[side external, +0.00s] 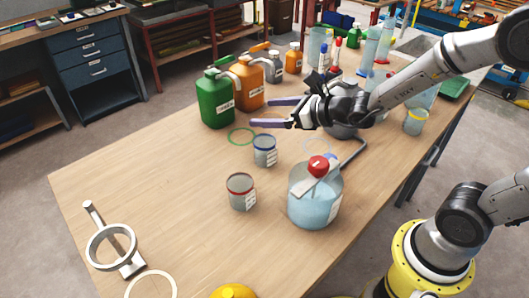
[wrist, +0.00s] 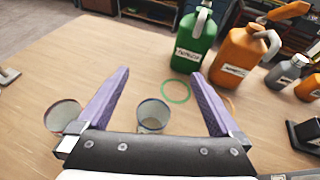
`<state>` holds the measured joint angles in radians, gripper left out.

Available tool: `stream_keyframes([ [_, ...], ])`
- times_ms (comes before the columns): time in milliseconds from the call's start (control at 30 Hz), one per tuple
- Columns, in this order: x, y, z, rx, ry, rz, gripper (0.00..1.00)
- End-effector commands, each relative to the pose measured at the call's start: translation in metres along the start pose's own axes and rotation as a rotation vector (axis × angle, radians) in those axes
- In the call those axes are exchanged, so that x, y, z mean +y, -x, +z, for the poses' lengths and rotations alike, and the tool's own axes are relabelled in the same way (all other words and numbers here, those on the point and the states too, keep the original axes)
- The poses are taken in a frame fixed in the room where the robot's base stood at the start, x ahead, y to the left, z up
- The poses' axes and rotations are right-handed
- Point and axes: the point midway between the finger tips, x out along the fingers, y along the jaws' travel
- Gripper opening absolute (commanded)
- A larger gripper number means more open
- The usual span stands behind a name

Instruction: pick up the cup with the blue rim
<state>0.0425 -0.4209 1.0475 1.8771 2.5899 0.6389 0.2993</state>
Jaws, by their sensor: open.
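The cup with the blue rim (side external: 264,151) stands upright on the wooden table, a clear cup with a white label. In the wrist view the blue-rimmed cup (wrist: 153,115) appears between my two fingers, its lower part hidden by the gripper body. My gripper (side external: 270,112) is open and empty, with purple fingers pointing left in the side view, above the table and apart from the cup. The fingers also frame the wrist view (wrist: 160,90). A similar cup with a red rim (side external: 241,191) stands nearer the front, and shows at the left of the wrist view (wrist: 63,115).
A green ring (side external: 241,136) lies beside the cup. A green jug (side external: 216,98) and an orange jug (side external: 247,82) stand behind. A large red-capped bottle (side external: 315,195) stands to the right. A yellow-rimmed cup (side external: 415,122) is farther right. The table's left part is mostly clear.

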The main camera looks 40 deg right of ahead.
Motion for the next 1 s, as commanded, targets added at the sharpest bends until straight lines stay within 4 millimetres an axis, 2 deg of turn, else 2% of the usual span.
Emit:
stream_keyframes([
  [33,0.000,-0.003,-0.015,0.026,-0.009,0.003,1.00],
  [100,0.001,-0.005,-0.026,0.044,-0.014,0.006,1.00],
  [500,0.003,-0.025,-0.082,0.046,-0.012,0.006,1.00],
  [733,0.004,-0.034,-0.089,0.043,-0.010,0.007,1.00],
  [1000,0.004,-0.070,-0.091,0.044,-0.010,0.007,1.00],
])
